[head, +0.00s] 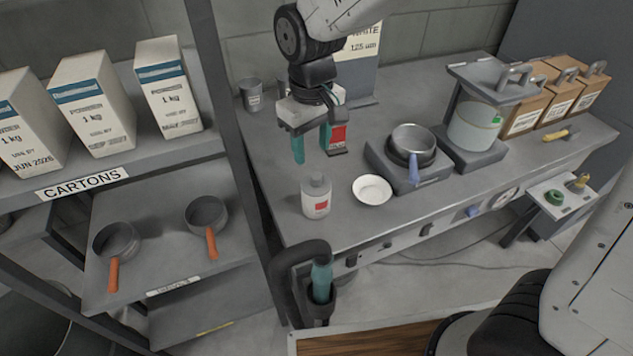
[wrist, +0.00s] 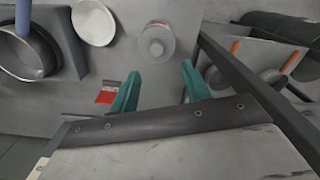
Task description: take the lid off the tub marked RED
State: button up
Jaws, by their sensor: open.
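A small white tub (head: 316,203) with a red patch on its side and a grey lid (head: 316,182) stands upright near the left front of the bench. The writing on the patch is too small to read. The wrist view shows the round lid (wrist: 157,41) from above, seated on the tub. My gripper (head: 314,155) is open and empty, with teal fingers, above the tub and apart from it. In the wrist view my gripper (wrist: 160,78) has the lid just beyond its fingertips, roughly centred between them.
A red-marked dark item (head: 337,138) shows beside my right finger. A white dish (head: 372,190) and a pan (head: 411,145) on a hot plate are right of the tub. A shelf post (head: 235,130) rises at left.

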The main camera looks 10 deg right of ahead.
aim_at(316, 175)
jog(key=f, duration=0.7)
jog(key=shift+s+d, duration=0.15)
jog(key=shift+d, duration=0.2)
grip_shut()
